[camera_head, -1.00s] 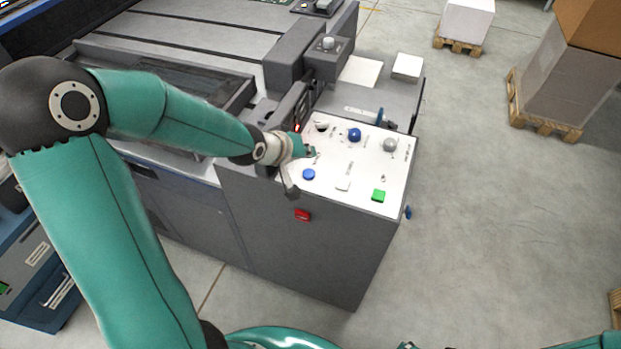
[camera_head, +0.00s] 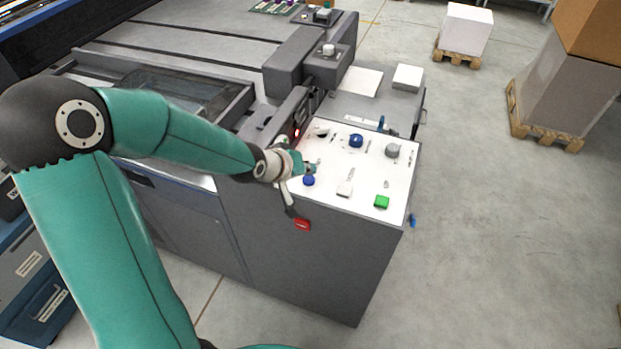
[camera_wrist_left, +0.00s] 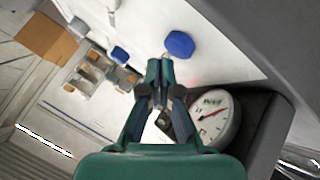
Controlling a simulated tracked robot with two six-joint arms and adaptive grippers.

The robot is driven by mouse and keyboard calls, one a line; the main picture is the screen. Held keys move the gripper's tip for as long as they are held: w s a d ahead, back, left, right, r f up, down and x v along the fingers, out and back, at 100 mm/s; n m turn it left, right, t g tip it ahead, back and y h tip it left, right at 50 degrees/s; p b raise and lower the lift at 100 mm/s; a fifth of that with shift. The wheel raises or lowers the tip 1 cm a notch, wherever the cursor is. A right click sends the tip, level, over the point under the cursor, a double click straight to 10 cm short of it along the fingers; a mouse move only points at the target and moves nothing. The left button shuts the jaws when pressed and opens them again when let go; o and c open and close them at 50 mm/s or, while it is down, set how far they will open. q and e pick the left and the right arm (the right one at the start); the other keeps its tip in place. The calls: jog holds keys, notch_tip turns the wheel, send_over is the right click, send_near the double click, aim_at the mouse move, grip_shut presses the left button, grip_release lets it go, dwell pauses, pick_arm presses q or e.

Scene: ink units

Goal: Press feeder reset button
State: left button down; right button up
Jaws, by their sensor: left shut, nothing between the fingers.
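My left gripper (camera_head: 312,168) is shut and empty, just behind the blue button in the head view. In the left wrist view the shut fingertips (camera_wrist_left: 160,64) point at the panel close beside a blue round control (camera_wrist_left: 179,44); contact cannot be told. My right gripper is not in view.
A blue knob (camera_head: 356,140), a grey knob (camera_head: 392,150) and a white switch (camera_head: 345,189) are also on the panel. A dial gauge (camera_wrist_left: 214,119) sits beside the fingers. Open floor lies to the right.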

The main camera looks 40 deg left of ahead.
aim_at(307, 180)
pick_arm(q)
jog(key=shift+f, duration=0.1)
dwell(0.7)
jog(key=shift+f+b, duration=0.3)
jog(key=shift+b, duration=0.15)
jog(key=shift+f+b, duration=0.45)
dwell(0.6)
jog(key=shift+r, duration=0.1)
jog(key=shift+r+p, duration=0.7)
jog(key=shift+r, duration=0.05)
notch_tip(307, 180, up, 5)
jog(key=p, duration=0.4)
jog(key=shift+r, duration=0.1)
dwell(0.8)
